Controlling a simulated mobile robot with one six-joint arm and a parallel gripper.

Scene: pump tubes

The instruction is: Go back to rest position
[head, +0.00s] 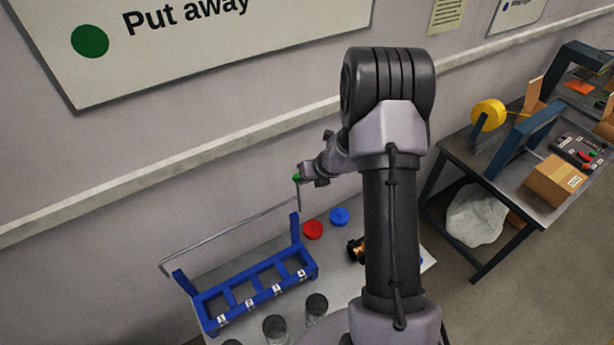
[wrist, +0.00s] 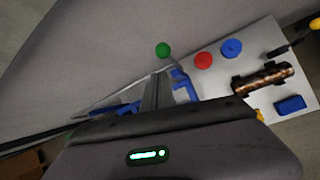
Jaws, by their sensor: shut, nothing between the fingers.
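My arm stands over the table in the head view, and my gripper (head: 307,179) is at its far end, above the back of the rack. In the wrist view my gripper (wrist: 158,80) is shut, with nothing seen between its fingers. A round green knob (wrist: 162,50) shows just beyond the fingertips. It also shows in the head view (head: 297,177) beside the gripper, at the top of a thin rod; I cannot tell whether they touch. A blue rack (head: 210,294) with labelled slots and a long thin bar sits on the table. In the wrist view the gripper partly hides the rack (wrist: 187,84).
A red cap (head: 313,229) and a blue cap (head: 339,216) lie near the table's back edge. Several grey cups (head: 276,329) stand in front. A copper-coloured part (wrist: 263,79) and a small blue block (wrist: 290,104) lie right. A side bench (head: 470,165) holds a cardboard box (head: 553,181).

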